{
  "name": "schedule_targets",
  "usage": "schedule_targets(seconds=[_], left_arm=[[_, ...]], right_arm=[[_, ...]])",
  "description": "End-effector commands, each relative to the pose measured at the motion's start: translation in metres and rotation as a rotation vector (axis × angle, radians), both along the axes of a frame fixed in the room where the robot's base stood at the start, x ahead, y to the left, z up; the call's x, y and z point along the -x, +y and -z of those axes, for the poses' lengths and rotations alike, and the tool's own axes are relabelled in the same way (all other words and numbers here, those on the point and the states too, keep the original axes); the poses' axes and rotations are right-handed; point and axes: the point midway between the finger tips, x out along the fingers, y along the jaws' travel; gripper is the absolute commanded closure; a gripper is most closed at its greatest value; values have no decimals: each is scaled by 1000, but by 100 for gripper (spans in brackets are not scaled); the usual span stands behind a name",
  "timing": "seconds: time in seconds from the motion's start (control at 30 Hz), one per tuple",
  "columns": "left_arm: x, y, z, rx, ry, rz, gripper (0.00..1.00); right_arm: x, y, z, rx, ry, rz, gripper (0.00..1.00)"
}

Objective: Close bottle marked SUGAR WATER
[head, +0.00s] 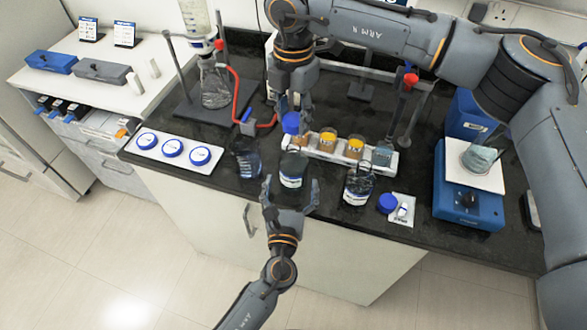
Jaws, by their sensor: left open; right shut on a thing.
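The label text is too small to read, so I cannot tell which bottle is marked SUGAR WATER. My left gripper (290,188) is open, with its fingers on either side of this bottle's lower part. My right gripper (294,107) points down and is shut on a blue cap (291,123), above and slightly behind the bottle.
A rack of orange-topped jars (328,138) stands close behind the bottle. A loose blue cap (387,203) lies at right, near a blue balance (466,206). A flask on a stand (214,86) is behind left.

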Motion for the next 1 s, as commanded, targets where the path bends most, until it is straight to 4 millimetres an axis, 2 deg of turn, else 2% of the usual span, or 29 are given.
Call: schedule_targets(seconds=[0.1, 0.23, 0.63, 1.0], left_arm=[[-17, -2, 0, 0, 0, -1, 9], [-28, -4, 0, 1, 0, 0, 9], [-33, -4, 0, 1, 1, 0, 11], [-32, -4, 0, 1, 1, 0, 86]], right_arm=[[0, 0, 0, 0, 0, 0, 74], [0, 0, 0, 0, 0, 0, 74], [0, 0, 0, 0, 0, 0, 74], [0, 0, 0, 0, 0, 0, 74]])
